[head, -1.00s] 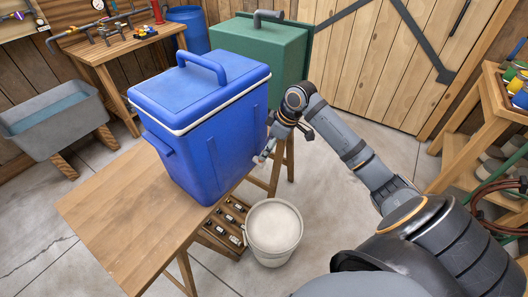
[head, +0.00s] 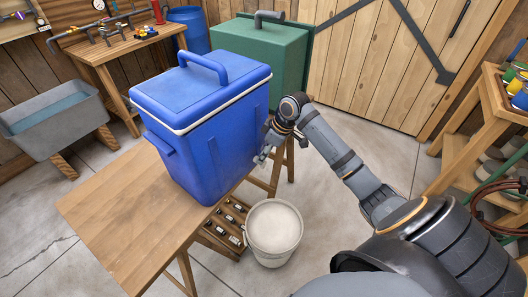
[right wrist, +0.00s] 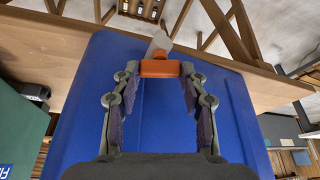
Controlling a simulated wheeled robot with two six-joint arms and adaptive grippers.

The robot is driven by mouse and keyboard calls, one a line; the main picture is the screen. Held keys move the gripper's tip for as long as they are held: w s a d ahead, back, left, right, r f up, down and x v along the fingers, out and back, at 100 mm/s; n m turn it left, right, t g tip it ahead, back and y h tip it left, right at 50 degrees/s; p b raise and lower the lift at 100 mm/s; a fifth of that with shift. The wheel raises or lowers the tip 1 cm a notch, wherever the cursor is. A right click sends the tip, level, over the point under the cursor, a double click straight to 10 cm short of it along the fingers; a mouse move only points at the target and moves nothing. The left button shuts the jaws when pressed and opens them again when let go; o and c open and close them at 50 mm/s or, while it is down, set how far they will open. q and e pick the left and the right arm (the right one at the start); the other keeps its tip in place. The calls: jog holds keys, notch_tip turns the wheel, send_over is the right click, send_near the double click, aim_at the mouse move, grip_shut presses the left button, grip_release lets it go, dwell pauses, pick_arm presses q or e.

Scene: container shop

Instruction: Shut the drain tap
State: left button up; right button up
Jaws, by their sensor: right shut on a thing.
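A blue cooler (head: 205,130) with a closed lid and a handle stands on the wooden bench. Its drain tap, with a white spout and an orange handle (right wrist: 160,68), shows in the right wrist view against the blue wall. My right gripper (head: 264,155) is at the cooler's lower right side. In the right wrist view, my right gripper (right wrist: 160,80) has its two fingers on either side of the orange handle, shut on it. In the head view the gripper hides most of the tap. My left gripper is not in view.
A white bucket (head: 274,252) stands on the floor below the tap, beside a rack of bottles (head: 226,222). The wooden bench (head: 115,215) is bare at its left. A green container (head: 265,55) stands behind the cooler.

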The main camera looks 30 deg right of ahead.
jog(key=m+p, duration=0.2)
jog(key=p, duration=0.1)
jog(key=m+h+p, duration=0.1)
jog(key=p, duration=0.3)
jog(key=shift+s+a+r+m+t, duration=0.1)
jog(key=shift+a+r+m+t, duration=0.05)
jog(key=shift+r+m+t, duration=0.25)
jog(key=shift+f+m, duration=0.2)
jog(key=shift+m, duration=0.1)
jog(key=shift+f+h, duration=0.15)
jog(key=shift+h, duration=0.15)
jog(key=o, duration=1.1)
jog(key=shift+o, duration=0.2)
